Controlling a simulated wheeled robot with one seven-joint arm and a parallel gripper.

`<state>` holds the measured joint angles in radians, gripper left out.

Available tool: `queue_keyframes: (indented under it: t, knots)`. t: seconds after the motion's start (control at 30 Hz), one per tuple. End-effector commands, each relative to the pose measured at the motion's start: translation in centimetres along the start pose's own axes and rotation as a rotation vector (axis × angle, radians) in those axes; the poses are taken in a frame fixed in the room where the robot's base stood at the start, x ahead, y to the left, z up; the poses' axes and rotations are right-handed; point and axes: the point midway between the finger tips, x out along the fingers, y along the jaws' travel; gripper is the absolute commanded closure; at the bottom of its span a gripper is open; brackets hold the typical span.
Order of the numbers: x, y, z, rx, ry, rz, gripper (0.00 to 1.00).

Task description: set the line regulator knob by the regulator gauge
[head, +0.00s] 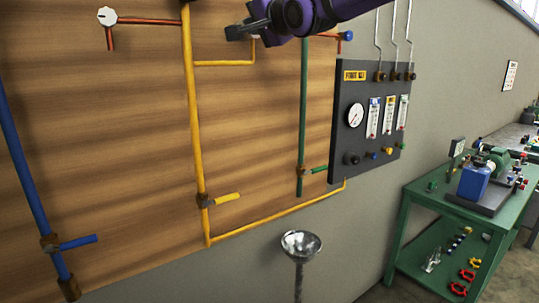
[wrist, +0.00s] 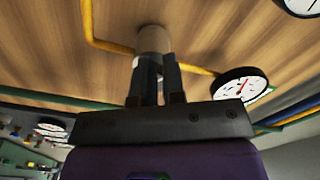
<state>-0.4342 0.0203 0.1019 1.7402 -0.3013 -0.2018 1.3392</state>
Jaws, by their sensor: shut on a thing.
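In the wrist view the line regulator knob (wrist: 153,39), a tan-grey cylinder on the wooden board, sits between the fingertips of my gripper (wrist: 156,68). The fingers are shut on its near end. The regulator gauge (wrist: 238,87) is a white dial with a black rim and a red needle, to the right of the knob on the yellow pipe. Its reading is too small to tell. In the head view my gripper (head: 236,32) is at the top, at the upper end of a yellow branch pipe. It and my arm mostly hide the knob and gauge there.
A yellow pipe (head: 194,120) with a lever valve runs down the board, with a green pipe (head: 304,110) to its right. A dark panel (head: 340,150) with a gauge and flow tubes hangs farther right. A metal funnel (head: 301,243) and a green bench (head: 410,200) stand below.

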Motion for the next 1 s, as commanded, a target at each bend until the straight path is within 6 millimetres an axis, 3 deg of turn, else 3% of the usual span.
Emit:
queue_keyframes:
  t: [1.0]
  knots:
    - [0.47, -0.81, 0.59, 0.0, -0.003, -0.005, 1.0]
